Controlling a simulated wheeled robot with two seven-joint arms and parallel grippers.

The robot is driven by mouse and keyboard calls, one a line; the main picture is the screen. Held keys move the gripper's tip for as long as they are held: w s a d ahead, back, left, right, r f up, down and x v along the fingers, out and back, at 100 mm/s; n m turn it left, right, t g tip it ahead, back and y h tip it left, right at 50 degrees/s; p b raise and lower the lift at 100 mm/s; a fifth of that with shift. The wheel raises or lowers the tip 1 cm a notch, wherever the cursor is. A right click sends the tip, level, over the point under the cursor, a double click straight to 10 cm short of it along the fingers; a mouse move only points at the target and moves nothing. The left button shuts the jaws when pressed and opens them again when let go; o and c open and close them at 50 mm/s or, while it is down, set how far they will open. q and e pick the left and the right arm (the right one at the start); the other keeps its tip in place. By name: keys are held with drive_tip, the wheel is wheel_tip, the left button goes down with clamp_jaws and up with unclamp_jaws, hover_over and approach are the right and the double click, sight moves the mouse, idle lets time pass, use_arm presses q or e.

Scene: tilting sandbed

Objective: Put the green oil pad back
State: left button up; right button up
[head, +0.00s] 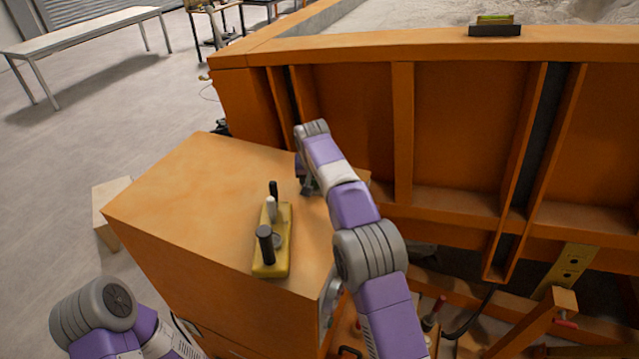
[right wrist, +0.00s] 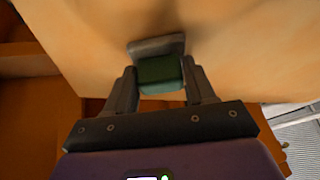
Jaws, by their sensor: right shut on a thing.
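The green oil pad (right wrist: 160,74) is a small dark green block between the two fingers of my right gripper (right wrist: 162,88) in the right wrist view. The gripper is shut on it. A grey piece (right wrist: 157,46) shows just beyond the pad, against the orange-tan cabinet top; I cannot tell whether the pad touches it. In the head view my right gripper (head: 308,186) is at the far right part of the cabinet top (head: 195,190), close to the surface, and its arm hides the pad. My left arm shows at the lower left, but its gripper is out of view.
The orange sandbed wall (head: 455,130) stands just behind. A spirit level (head: 495,29) rests on its rim. The left part of the cabinet top is clear.

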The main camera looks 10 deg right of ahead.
drive_tip(key=shift+r, duration=0.15)
drive_tip(key=shift+s+a, duration=0.1)
drive_tip(key=shift+f, duration=0.2)
drive_tip(key=o, duration=1.2)
drive_tip(key=shift+r, duration=0.1)
drive_tip(key=v, duration=1.2)
drive_tip(key=shift+p, duration=0.4)
